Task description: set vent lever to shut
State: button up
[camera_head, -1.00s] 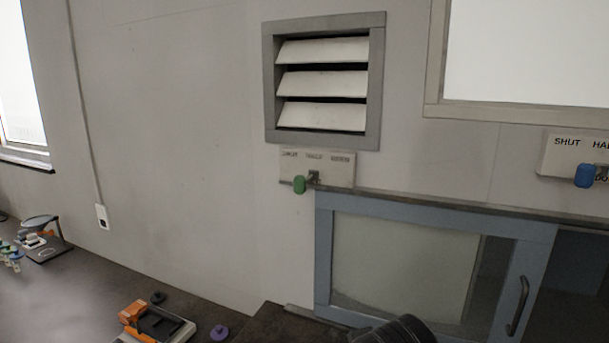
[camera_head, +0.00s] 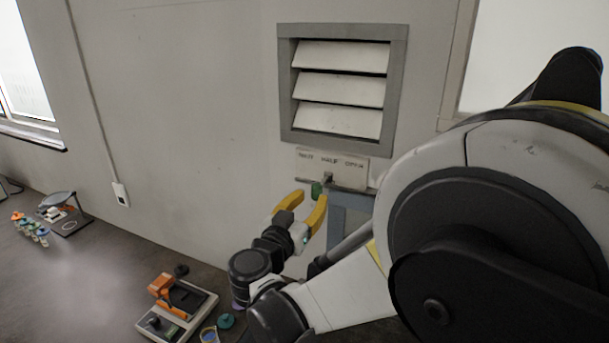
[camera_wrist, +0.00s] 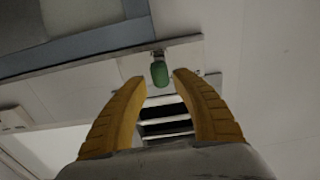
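The vent lever has a green knob (camera_head: 317,189) and a short dark stem under the louvred vent (camera_head: 338,88). Its pale label plate (camera_head: 347,167) carries lettering; the middle word reads HALF. The knob hangs below and slightly left of the pivot. The vent slats are tilted, with dark gaps between them. My gripper (camera_head: 308,200) is open, its yellow fingers pointing up at the lever. In the wrist view, the green knob (camera_wrist: 159,75) appears between the open fingertips (camera_wrist: 156,80), with clear gaps on both sides. Whether it lies between them or just beyond is unclear.
A blue-framed cabinet (camera_head: 338,215) stands below the lever, mostly hidden by my arm, which covers the right side. On the dark bench are an orange-and-grey device (camera_head: 178,305), a teal knob (camera_head: 226,321) and several small vials (camera_head: 30,230). The wall left of the vent is bare.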

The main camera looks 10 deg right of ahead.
aim_at(327, 177)
jog(key=x, duration=0.8)
jog(key=shift+w+d, duration=0.2)
jog(key=shift+c, duration=0.5)
grip_shut()
